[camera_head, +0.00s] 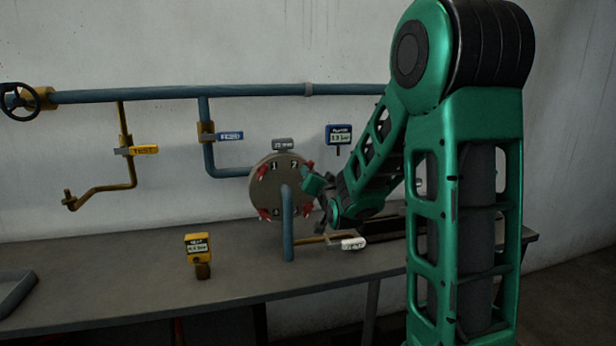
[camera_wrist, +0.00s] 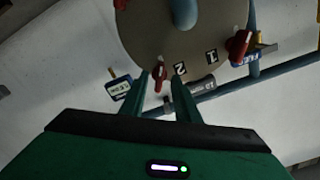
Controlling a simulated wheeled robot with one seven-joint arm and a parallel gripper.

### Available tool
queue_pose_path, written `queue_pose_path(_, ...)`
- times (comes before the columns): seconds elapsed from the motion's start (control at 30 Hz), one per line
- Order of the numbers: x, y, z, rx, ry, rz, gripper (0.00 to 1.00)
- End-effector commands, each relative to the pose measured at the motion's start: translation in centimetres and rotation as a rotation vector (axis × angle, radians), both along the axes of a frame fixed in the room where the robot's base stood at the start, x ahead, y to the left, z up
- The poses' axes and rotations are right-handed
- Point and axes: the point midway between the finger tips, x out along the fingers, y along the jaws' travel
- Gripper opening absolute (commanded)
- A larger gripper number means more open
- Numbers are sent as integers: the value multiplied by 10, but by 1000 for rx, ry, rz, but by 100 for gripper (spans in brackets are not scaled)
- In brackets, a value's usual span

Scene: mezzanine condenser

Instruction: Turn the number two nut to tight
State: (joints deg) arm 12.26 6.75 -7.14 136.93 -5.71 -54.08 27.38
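The round grey-brown flange cover (camera_head: 270,190) faces me, with red nuts around its rim and number labels beside them. The number two nut (camera_head: 309,166) is red and sits at the cover's upper right, by the "2" label. In the wrist view, which is turned over, the number two nut (camera_wrist: 158,76) shows beside its "2" label (camera_wrist: 180,68). My gripper (camera_head: 311,180) is at the cover's right side. In the wrist view my gripper (camera_wrist: 160,78) is open, with the nut between its fingertips and a gap at each side. Contact cannot be told.
The number one nut (camera_wrist: 238,45) is near the "1" label. A blue pipe (camera_head: 287,225) rises in front of the cover. A blue gauge (camera_head: 340,135), a white-handled valve (camera_head: 350,243) and a yellow gauge (camera_head: 197,247) stand around it. The bench's left part is mostly clear.

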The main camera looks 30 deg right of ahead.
Motion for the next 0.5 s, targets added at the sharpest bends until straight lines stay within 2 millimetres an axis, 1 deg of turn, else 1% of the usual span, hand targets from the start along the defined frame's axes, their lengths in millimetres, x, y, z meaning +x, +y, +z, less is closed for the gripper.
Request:
queue_pose_path(0.03, -11, 3, 1, 1, -1, -1, 29)
queue_pose_path(0.2, -41, 13, 0, 0, 1, 1, 29)
queue_pose_path(0.33, -59, 18, 0, 1, 1, 1, 29)
queue_pose_path(0.5, -72, 23, -1, 2, 2, 2, 29)
